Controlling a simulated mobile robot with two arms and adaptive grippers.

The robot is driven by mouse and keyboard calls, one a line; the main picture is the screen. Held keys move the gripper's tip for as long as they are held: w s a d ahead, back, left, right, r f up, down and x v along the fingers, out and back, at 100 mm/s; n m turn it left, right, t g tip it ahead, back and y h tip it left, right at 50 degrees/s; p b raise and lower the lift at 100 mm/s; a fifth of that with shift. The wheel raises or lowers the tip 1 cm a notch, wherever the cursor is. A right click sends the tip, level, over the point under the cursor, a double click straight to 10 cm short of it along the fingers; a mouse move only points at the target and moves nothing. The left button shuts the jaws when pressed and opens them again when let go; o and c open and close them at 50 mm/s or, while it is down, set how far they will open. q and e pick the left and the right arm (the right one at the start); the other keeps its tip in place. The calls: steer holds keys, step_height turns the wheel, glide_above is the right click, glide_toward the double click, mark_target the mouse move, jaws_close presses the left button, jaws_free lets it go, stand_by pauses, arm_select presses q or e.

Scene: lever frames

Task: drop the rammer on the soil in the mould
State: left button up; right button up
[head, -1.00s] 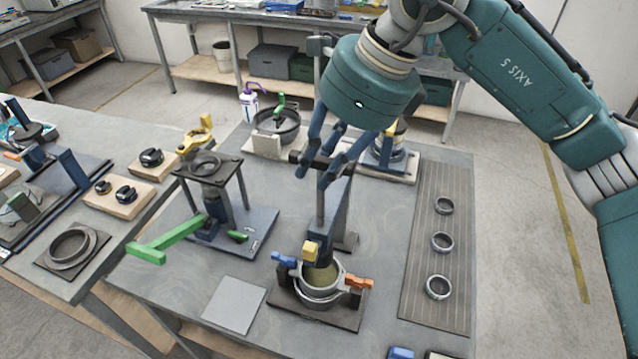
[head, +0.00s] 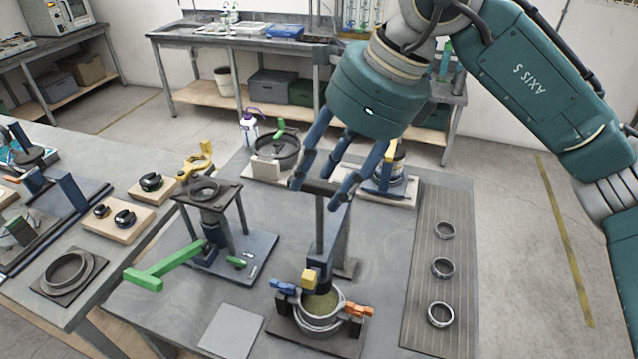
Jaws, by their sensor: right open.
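The mould (head: 325,326) is a grey metal ring assembly on a dark base plate, with a blue clamp on its left and an orange one on its right. Olive soil (head: 322,305) shows inside it. The rammer stands upright over the mould, with a dark crossbar handle (head: 322,187) on a thin grey rod (head: 319,225) and a blue lower body with a yellow block (head: 310,279). Its lower end is partly hidden. My right gripper (head: 325,192) is open, its blue fingers pointing down around the handle; I cannot tell whether they touch it. My left gripper is out of view.
A stand with a long green lever (head: 165,268) is to the left of the mould. A grey pad (head: 230,332) lies front left. Several metal rings lie on a ribbed mat (head: 430,215) at right. Pans and a blue press stand behind.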

steer(key=v, duration=1)
